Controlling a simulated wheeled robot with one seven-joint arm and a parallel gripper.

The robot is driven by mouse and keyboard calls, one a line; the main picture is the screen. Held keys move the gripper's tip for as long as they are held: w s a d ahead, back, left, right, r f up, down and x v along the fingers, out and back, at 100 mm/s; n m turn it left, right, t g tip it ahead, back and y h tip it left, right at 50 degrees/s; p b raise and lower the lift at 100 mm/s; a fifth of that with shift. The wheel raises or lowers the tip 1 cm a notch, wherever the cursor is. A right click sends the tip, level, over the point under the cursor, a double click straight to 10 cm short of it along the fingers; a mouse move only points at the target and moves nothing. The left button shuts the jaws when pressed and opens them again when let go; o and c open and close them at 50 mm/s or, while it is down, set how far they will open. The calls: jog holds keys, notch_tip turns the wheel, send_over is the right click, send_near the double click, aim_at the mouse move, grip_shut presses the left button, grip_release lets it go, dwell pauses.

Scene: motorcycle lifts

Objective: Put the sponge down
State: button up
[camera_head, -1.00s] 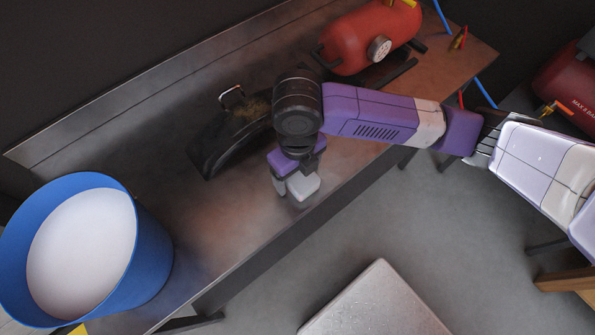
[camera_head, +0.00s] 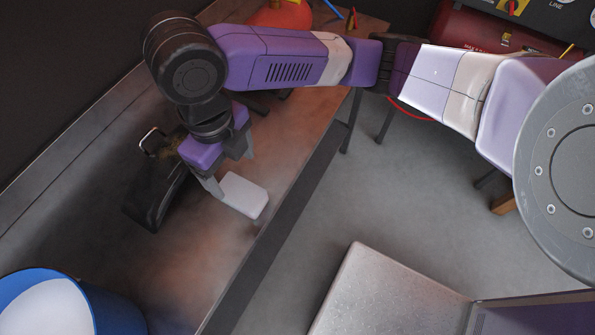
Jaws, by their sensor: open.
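The sponge (camera_head: 243,196), a pale, flat block with rounded corners, is near the front edge of the metal-topped workbench (camera_head: 172,262). It appears to lie on the bench top. My gripper (camera_head: 231,172) points down just behind and above it, with its two fingers spread apart. One finger is close to the sponge's left end, and the other is behind it to the right. Whether a finger still touches the sponge cannot be told. My purple arm reaches in from the right.
A dark curved object with a metal handle (camera_head: 155,200) lies behind the gripper on the bench. A blue bucket with a white top (camera_head: 110,312) is at the lower left. A red tank (camera_head: 283,15) is at the back.

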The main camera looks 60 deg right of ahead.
jog(key=w+a+r+m+t+y, duration=0.3)
jog(key=a+r+m+y, duration=0.15)
jog(key=a, duration=0.45)
jog(key=w+a+r+m+t+y, duration=0.25)
jog(key=a+m+y, duration=0.2)
jog(key=a, duration=0.35)
jog(key=w+a+r+m+t+y, duration=0.25)
jog(key=a+r+m, duration=0.3)
jog(key=a, duration=0.35)
jog(key=s+d+f+m+t+h, duration=0.45)
jog(key=d+f+m, duration=0.2)
jog(key=m, duration=0.35)
jog(key=s+d+f+m+t+h, duration=0.3)
jog(key=s+d+f+m+h, duration=0.15)
jog(key=d+f+m, duration=0.35)
jog(key=s+d+m+h, duration=0.1)
jog(key=s+d, duration=0.4)
jog(key=s, duration=0.5)
jog(key=s+d+m+h, duration=0.1)
jog(key=s+d+m, duration=0.1)
jog(key=s+d, duration=0.4)
jog(key=s, duration=0.3)
jog(key=shift+s+d+r+g, duration=0.25)
jog(key=shift+s+r+g, duration=0.1)
jog(key=shift+s+r, duration=0.05)
